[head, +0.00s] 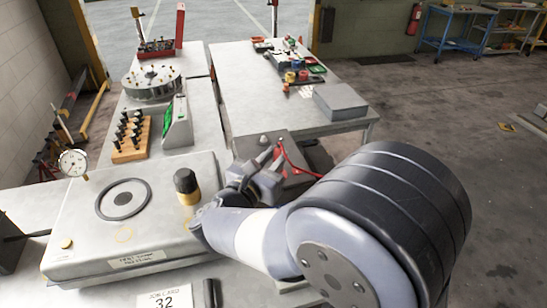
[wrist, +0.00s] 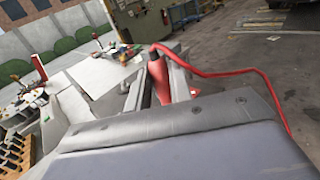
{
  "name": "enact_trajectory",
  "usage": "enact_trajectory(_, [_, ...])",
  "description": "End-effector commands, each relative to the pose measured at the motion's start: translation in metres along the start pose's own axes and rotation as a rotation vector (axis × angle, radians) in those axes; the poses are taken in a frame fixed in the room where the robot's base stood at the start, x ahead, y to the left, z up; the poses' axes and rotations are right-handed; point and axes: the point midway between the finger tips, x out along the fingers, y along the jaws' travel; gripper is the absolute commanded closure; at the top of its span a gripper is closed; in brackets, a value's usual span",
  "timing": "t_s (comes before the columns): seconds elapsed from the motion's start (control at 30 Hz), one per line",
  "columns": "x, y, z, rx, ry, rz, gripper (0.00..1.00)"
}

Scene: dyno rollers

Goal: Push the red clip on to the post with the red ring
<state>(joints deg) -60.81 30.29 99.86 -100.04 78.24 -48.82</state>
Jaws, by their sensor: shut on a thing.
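The red clip (wrist: 160,84) is between the two fingers of my gripper (wrist: 157,72) in the wrist view, pointing away from the camera. A red cable (wrist: 225,73) runs from its far end to the right and down. My fingers hide most of the clip there. I cannot make out the post with the red ring in either view.
The left bench holds a grey plate machine (head: 75,235), a black-capped post (head: 187,186), a wooden peg block (head: 131,150) and a green-faced device (head: 178,122). A grey block (head: 340,101) and small coloured parts (head: 298,76) lie on the right bench. Open floor lies to the right.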

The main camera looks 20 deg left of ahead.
Motion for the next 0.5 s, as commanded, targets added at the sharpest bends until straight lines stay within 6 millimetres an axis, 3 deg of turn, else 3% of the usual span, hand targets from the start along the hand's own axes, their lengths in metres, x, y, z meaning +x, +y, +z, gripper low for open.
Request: enact_trajectory(0.5, [0.0,0.0,-0.0082,0.0,0.0,0.0,1.0])
